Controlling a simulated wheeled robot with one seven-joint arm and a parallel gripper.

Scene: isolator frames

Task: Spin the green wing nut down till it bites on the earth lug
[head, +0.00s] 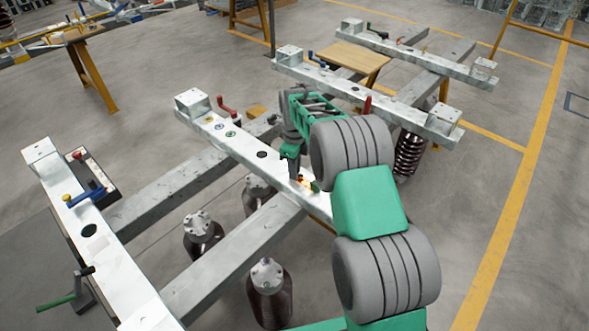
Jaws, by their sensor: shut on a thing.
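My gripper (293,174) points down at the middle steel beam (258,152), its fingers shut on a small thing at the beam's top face. What it grips is mostly hidden by the fingers; I take it to be the green wing nut. A small green piece (315,186) with an orange-yellow bit beside it shows just right of the fingertips, low on the beam. I cannot tell which part is the nut and which the earth lug, nor whether they touch.
Open floor lies to the right.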

